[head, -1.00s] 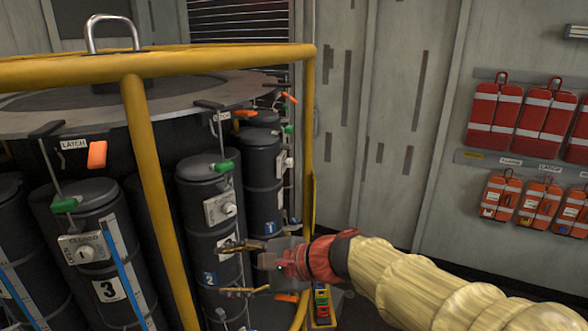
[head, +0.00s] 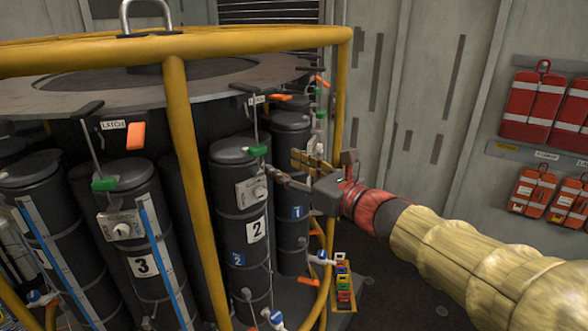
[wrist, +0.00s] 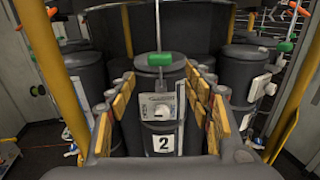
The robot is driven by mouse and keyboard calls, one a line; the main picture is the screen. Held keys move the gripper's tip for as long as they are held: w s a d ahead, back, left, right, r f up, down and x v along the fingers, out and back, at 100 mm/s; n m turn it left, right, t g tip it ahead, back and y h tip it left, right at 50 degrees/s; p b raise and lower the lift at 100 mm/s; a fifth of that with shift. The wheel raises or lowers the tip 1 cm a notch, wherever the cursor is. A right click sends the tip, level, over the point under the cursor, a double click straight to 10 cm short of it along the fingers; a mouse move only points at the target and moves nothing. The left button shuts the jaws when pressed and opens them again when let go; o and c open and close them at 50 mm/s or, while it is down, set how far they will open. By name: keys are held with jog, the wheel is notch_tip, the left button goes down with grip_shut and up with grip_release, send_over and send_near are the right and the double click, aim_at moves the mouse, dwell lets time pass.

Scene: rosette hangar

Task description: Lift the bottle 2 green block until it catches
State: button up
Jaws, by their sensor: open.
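Bottle 2 (head: 228,196) is a dark grey upright cylinder with a white "2" label and a valve plate. It also stands in the middle of the wrist view (wrist: 139,132). Its green block (head: 257,151) sits on a thin vertical rod at the bottle's top; in the wrist view the green block (wrist: 160,59) is centred beyond my fingers. My gripper (head: 282,167) is open and empty, to the right of bottle 2 and slightly below the block. Its tan-padded fingers flank the bottle's valve plate (wrist: 160,106) in the wrist view. I see no contact with the block.
A yellow frame (head: 185,140) encircles the bottle rack, with uprights near my arm. Bottle 3 (head: 135,235) stands left and bottle 1 (head: 291,190) behind right. An orange tab (head: 277,97) hangs under the rack's top plate. Red bags (head: 532,106) hang on the right wall.

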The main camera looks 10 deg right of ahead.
aim_at(261, 152)
jog(key=shift+p+x, duration=0.55)
jog(key=shift+x, duration=4.05)
jog(key=shift+w+a+b, duration=0.1)
jog(key=shift+a+b, duration=0.05)
jog(key=shift+b, duration=0.25)
jog(key=shift+c, duration=0.6)
jog(key=c, duration=1.1)
grip_shut()
